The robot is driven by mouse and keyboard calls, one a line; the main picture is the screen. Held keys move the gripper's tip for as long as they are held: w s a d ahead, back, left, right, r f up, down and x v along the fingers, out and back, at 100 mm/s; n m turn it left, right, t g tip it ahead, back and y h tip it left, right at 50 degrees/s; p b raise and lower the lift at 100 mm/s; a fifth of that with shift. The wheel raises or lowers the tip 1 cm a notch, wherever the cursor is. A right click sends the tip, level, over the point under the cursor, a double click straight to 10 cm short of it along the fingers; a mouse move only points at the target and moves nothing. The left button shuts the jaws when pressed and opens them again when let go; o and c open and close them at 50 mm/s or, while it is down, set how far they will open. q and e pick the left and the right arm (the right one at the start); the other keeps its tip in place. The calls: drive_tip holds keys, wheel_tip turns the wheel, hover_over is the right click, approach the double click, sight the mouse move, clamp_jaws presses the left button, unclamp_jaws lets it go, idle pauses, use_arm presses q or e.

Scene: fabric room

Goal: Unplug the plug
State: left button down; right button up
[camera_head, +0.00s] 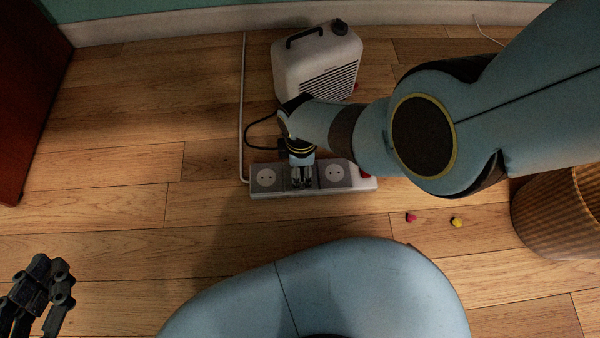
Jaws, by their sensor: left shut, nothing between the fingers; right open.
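A white power strip (358,185) with grey sockets lies on the wooden floor. Its left socket (266,178) and right socket (334,173) are visible and empty. A black cord (249,136) loops down from near the heater toward the strip and goes behind my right gripper. I cannot make out the plug; my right wrist and gripper cover the middle of the strip. My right gripper (301,183) is open, pointing down over the middle socket; whether it touches anything is unclear. My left gripper (40,290) is shut and empty at the lower left, far from the strip.
A white heater (318,62) with a dark handle stands behind the strip. A white cable (242,100) runs along the strip's left end. A ribbed basket (560,213) stands at right. Small pink (410,217) and yellow (457,222) bits lie on the floor. Floor at left is clear.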

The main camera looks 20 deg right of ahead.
drive_tip(key=shift+f+b, duration=0.55)
drive_tip(key=shift+f, duration=0.15)
use_arm(q)
drive_tip(key=w+r+t+h, duration=0.1)
drive_tip(key=w+r+t, duration=0.3)
drive_tip(key=w+r, duration=0.2)
drive_tip(key=shift+w+d+r+m, duration=0.35)
drive_tip(key=shift+d+r+m, duration=0.05)
drive_tip(key=shift+r, duration=1)
use_arm(e)
drive_tip(key=shift+f, duration=0.1)
drive_tip(key=shift+w, duration=0.2)
drive_tip(key=c, duration=1.3)
use_arm(q)
drive_tip(key=shift+f, duration=0.1)
use_arm(e)
drive_tip(key=shift+s, duration=0.1)
clamp_jaws()
drive_tip(key=shift+s+f, duration=0.1)
